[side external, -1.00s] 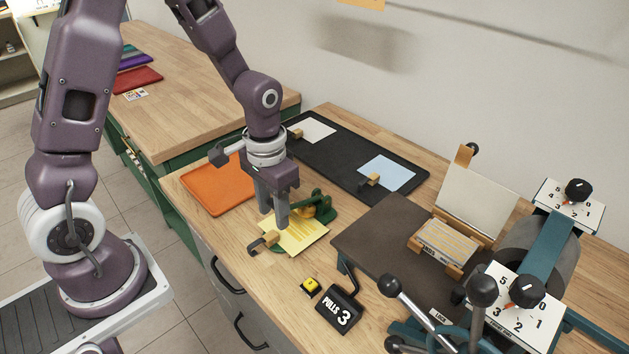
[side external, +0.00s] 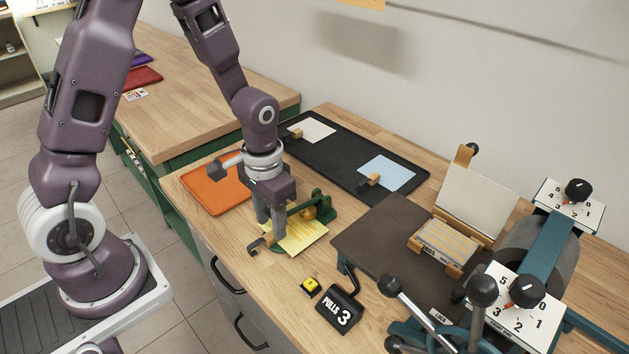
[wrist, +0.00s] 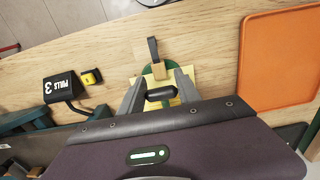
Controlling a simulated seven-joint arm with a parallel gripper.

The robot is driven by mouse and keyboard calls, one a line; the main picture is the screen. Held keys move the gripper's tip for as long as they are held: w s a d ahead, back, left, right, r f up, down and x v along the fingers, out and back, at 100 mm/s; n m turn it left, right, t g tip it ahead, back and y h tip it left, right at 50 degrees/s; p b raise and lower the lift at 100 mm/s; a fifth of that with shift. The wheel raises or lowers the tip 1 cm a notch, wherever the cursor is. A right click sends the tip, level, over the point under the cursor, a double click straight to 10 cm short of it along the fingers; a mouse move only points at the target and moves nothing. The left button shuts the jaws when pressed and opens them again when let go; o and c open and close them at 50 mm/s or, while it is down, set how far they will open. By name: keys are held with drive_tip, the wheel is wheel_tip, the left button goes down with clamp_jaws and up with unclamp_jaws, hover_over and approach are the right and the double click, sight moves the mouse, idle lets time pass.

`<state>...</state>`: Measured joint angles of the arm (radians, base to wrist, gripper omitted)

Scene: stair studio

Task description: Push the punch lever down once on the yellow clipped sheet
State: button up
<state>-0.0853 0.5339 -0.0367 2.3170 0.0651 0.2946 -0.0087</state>
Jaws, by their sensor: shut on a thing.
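The yellow sheet (side external: 306,237) lies on the bench with a wooden clip (side external: 268,239) at its near-left edge. The green punch (side external: 322,208), with a brass round part, stands at the sheet's far side. Its green lever (side external: 300,207) runs from the punch toward my fingers. My gripper (side external: 270,226) points down over the sheet. In the wrist view, the lever's black grip (wrist: 161,93) lies crosswise between my two fingers, which are shut on it. In the side view the fingers hide this grip. The lever's exact height is hard to tell.
An orange mat (side external: 214,187) lies left of the sheet. A black tray (side external: 335,160) with white and blue clipped sheets is behind. A yellow button (side external: 310,287) and the "PULLS 3" sign (side external: 340,310) stand in front. A press with levers (side external: 480,290) occupies the right.

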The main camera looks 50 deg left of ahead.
drive_tip(key=shift+w, duration=0.1)
idle(0.4)
drive_tip(key=shift+r, duration=0.55)
drive_tip(key=o, duration=1.8)
drive_tip(key=shift+c, duration=0.2)
drive_tip(key=s+r, duration=0.6)
drive_tip(key=r, duration=0.2)
drive_tip(key=s+d+r+t, duration=0.1)
drive_tip(key=s+r+t, duration=0.4)
drive_tip(key=r, duration=0.8)
drive_tip(key=s, duration=0.3)
drive_tip(key=shift+s+d+r+t, duration=0.2)
drive_tip(key=shift+d+r+t, duration=0.05)
drive_tip(key=shift+d+t, duration=0.1)
